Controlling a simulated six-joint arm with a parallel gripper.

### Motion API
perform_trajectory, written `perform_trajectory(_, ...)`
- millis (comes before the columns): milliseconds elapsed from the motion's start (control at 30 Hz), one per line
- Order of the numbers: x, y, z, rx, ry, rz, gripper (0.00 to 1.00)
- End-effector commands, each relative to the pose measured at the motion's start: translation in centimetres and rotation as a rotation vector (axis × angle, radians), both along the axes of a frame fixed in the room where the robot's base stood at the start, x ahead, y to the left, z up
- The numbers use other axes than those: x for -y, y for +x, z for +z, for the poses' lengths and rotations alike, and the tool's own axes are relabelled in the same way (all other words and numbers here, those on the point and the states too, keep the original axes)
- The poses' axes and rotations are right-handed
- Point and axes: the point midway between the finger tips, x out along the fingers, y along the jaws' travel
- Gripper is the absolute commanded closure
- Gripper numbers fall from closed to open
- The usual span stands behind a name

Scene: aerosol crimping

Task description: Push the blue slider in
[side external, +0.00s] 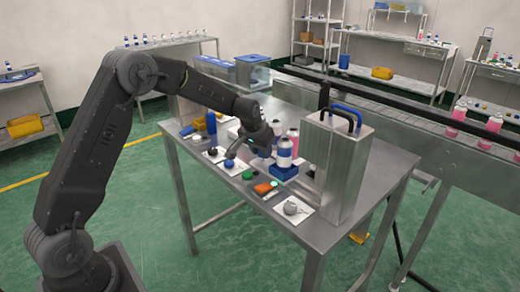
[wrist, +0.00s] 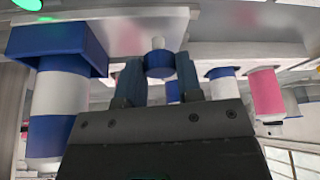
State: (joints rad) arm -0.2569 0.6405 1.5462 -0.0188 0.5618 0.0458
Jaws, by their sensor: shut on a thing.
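The blue slider (side external: 285,172) is a blue block at the foot of the metal crimping machine (side external: 335,165). A white and blue can (side external: 284,153) stands upright on it. In the wrist view, which is upside down, the blue slider (wrist: 58,42) and the can (wrist: 60,95) show at the left, apart from my fingers. My gripper (side external: 232,154) is over the table to the left of the slider. In the wrist view my gripper (wrist: 158,70) is shut on a small round blue piece (wrist: 158,63) with a white stub. Its exact contact with the fingers is hard to see.
A grey part on a white card (side external: 292,208) lies near the table's front edge. Pink bottles (side external: 293,137) stand behind. A conveyor (side external: 450,145) runs along the right.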

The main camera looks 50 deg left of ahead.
Motion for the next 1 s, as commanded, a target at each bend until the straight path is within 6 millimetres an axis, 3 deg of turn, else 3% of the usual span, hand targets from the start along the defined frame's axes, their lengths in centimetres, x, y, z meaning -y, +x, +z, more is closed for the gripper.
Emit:
perform_trajectory(200, 4.0, 0.0, 0.0, -0.001, -0.003, -0.007, 1.00)
perform_trajectory(400, 6.8, 0.0, 0.0, -0.001, -0.003, -0.005, 1.00)
perform_trajectory(867, 7.6, 0.0, -0.1, -0.002, -0.002, -0.002, 1.00)
perform_trajectory(900, 7.6, 0.0, -0.1, -0.002, -0.002, -0.002, 0.63)
perform_trajectory(1000, 7.6, 0.0, 0.0, -0.002, -0.002, -0.002, 0.54)
